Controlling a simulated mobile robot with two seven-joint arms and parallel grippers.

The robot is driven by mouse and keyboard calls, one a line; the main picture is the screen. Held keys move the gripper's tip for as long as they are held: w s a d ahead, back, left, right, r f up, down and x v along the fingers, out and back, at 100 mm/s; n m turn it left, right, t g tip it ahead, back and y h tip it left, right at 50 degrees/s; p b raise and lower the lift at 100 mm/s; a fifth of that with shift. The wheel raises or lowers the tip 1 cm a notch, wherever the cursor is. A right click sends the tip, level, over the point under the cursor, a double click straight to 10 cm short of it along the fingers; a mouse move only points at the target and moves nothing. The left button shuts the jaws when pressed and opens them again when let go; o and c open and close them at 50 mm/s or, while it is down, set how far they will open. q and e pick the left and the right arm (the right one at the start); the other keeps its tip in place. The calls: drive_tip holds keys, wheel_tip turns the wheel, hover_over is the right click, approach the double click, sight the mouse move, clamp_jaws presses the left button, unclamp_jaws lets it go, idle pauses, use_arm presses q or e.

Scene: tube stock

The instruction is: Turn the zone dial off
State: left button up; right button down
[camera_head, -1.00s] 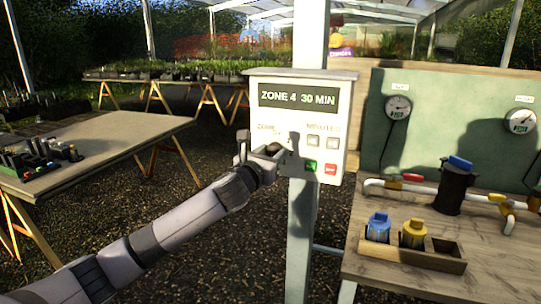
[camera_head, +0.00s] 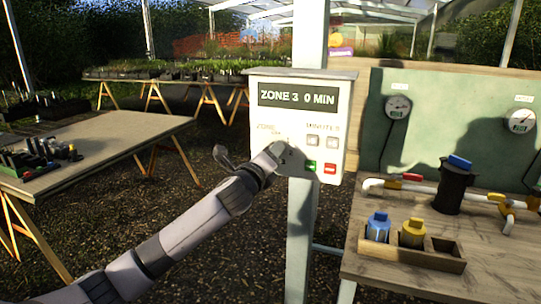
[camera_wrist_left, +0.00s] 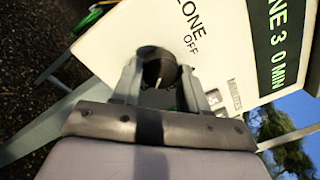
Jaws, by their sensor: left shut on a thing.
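The white control box (camera_head: 285,76) is fixed on a post, and its display (camera_head: 298,95) reads "ZONE 3 0 MIN". In the left wrist view, the black zone dial (camera_wrist_left: 158,68) sits below the words "ZONE" and "OFF". My left gripper (camera_wrist_left: 160,75) is shut on the dial, one finger on each side of it. A pale pointer mark shows on the dial's face. In the head view my left gripper (camera_head: 275,155) is at the lower left of the box face and hides the dial. My right gripper is not in view.
Minute buttons (camera_head: 323,142), a green button (camera_head: 310,167) and a red button (camera_head: 330,168) are close to the gripper. A wooden bench (camera_head: 385,270) with pipes, a blue filter and a yellow one stands right. A table (camera_head: 100,135) stands left.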

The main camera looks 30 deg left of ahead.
use_arm(q)
drive_tip(key=n, duration=1.4)
drive_tip(key=n+g+y, duration=0.1)
drive_tip(key=n, duration=1.4)
drive_tip(key=shift+d+r, duration=0.1)
drive_tip(key=shift+r, duration=0.05)
drive_tip(key=o, duration=1.1)
drive_tip(key=shift+c, duration=0.2)
drive_tip(key=b+v, duration=0.1)
drive_tip(key=v, duration=0.6)
